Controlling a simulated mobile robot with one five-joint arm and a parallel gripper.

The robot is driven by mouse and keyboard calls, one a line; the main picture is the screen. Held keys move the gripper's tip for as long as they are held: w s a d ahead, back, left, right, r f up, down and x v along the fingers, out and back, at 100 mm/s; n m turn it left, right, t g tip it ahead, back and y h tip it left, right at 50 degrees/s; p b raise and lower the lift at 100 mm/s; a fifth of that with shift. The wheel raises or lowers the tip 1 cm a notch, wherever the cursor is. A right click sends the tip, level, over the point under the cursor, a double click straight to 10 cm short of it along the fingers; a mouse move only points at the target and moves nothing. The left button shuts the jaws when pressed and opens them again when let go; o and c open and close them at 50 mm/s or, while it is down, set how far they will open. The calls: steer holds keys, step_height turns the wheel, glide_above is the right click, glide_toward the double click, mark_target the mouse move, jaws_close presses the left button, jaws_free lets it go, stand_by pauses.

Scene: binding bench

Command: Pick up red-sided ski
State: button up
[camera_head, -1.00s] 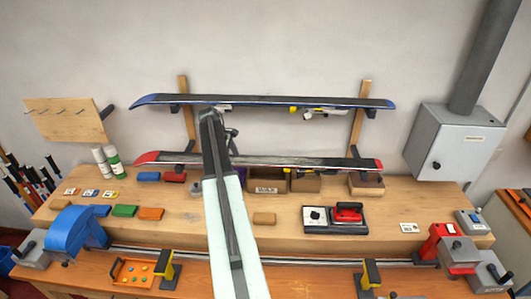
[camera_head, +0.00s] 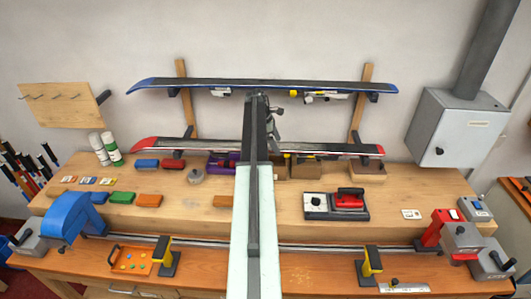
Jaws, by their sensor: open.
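The red-sided ski (camera_head: 205,146) lies level across the lower pair of wall rack arms, with red tips at both ends. My arm crosses in front of its middle and hides a short stretch there. My gripper (camera_head: 274,123) is small and dark in this view, seen just right of my arm's end. It appears above the red-sided ski and below the upper ski, open and with nothing seen in it. Whether it touches either ski cannot be told.
A blue-sided ski (camera_head: 200,84) rests on the upper rack arms. Below are a wooden bench (camera_head: 210,214) with wax blocks, a red iron (camera_head: 349,199) and boxes (camera_head: 303,168). A grey wall box (camera_head: 458,130) stands at right. The wall between the skis is mostly clear.

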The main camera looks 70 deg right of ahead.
steer(key=b+x, duration=0.2)
steer(key=x, duration=0.1)
steer(key=b+x, duration=0.1)
steer(key=shift+s+a+f, duration=0.1)
steer(key=shift+a+f, duration=0.1)
steer(key=shift+f, duration=0.15)
steer(key=shift+r, duration=0.2)
steer(key=c, duration=1.6)
steer(key=shift+r, duration=0.1)
step_height(320, 180, up, 4)
steer(key=p, duration=0.4)
steer(key=shift+f, duration=0.2)
steer(key=s+a, duration=0.2)
steer(key=a, duration=0.2)
steer(key=s+a+r, duration=0.1)
steer(key=s+a, duration=0.2)
steer(key=a, duration=0.2)
steer(key=s+a+p, duration=0.1)
steer(key=s+a, duration=0.2)
steer(key=a, duration=0.1)
steer(key=shift+a+r, duration=0.15)
steer(key=shift+a, duration=0.25)
steer(key=shift+r, duration=0.1)
